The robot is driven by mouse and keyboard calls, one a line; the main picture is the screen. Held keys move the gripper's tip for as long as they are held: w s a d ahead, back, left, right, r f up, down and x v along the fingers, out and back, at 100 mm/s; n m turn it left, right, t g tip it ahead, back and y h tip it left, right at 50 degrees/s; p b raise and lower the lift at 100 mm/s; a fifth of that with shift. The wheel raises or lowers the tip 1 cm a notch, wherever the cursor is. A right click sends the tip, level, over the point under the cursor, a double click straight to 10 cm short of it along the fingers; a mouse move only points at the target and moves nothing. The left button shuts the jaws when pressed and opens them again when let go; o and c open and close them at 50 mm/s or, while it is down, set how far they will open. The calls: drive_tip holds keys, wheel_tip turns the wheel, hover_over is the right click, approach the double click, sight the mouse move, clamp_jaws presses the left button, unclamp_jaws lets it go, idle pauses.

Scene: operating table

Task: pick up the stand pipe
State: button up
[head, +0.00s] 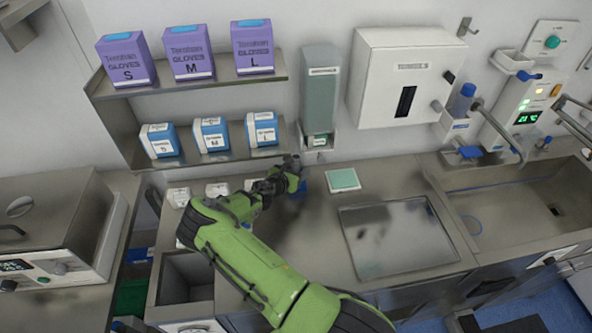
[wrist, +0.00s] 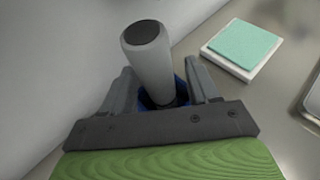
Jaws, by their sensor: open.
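The stand pipe looks to be the pale grey cylinder with a dark top (wrist: 150,58) in the wrist view. It stands upright in a blue base (wrist: 148,100) on the steel counter near the wall. My gripper (wrist: 160,82) is open, with one finger on each side of the cylinder's lower part. I cannot tell whether either finger touches it. In the head view my gripper (head: 297,168) is at the back of the counter; it hides the pipe, and only a bit of blue shows beside it.
A white box with a green top (head: 343,180) lies just right of my gripper. A steel tray (head: 388,268) and a sink (head: 530,205) are further right. A tall grey dispenser (head: 320,90) hangs on the wall behind. Small white boxes (head: 217,189) stand to the left.

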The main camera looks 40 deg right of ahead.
drive_tip(key=shift+a, duration=0.15)
drive_tip(key=shift+s+r, duration=0.1)
drive_tip(key=shift+c, duration=1.3)
drive_tip(key=c, duration=0.7)
drive_tip(key=shift+c, duration=0.7)
